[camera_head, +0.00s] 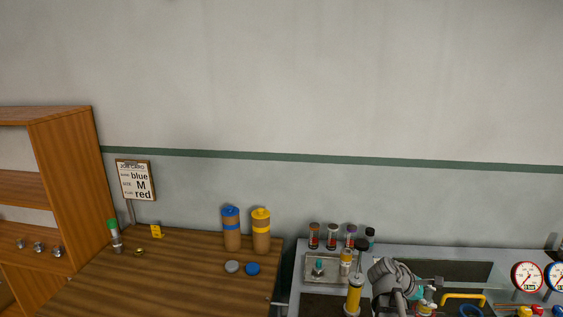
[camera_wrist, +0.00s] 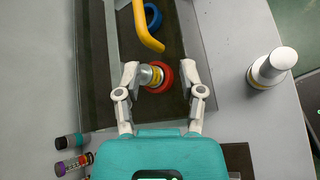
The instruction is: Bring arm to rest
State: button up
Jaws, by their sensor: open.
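A yellow bent handle (camera_wrist: 147,28) and a blue ring (camera_wrist: 152,16) lie beyond the fitting. A white-capped bottle (camera_wrist: 268,70) stands right. In the head view, gauges (camera_head: 526,276) stand right, several dark-capped bottles (camera_head: 332,236) behind, and a wooden bench (camera_head: 170,285) left.

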jog(key=s+a+f+m+y+b, duration=0.1)
jog(key=a+f+m+y+b, duration=0.1)
jog(key=a, duration=0.8)
jog(key=s+a+f+m+y+b, duration=0.1)
jog(key=a+f+m+y, duration=0.4)
jog(key=a, duration=0.5)
jog(key=s+a+f+m+y+b, duration=0.1)
jog(key=a+f+m+y+b, duration=0.2)
jog(key=a+f, duration=0.3)
jog(key=shift+s+a+f+m+y, duration=0.15)
jog(key=shift+a+m+y, duration=0.1)
jog(key=shift+a, duration=0.4)
jog(key=shift+w+a+f+m+y, duration=0.1)
jog(key=shift+a+m+y, duration=0.1)
jog(key=shift+a, duration=0.45)
jog(key=shift+s+a+f+m+y, duration=0.15)
jog(key=shift+a+y, duration=0.1)
jog(key=shift+a, duration=0.4)
jog(key=shift+d, duration=0.1)
jog(key=shift+s, duration=0.1)
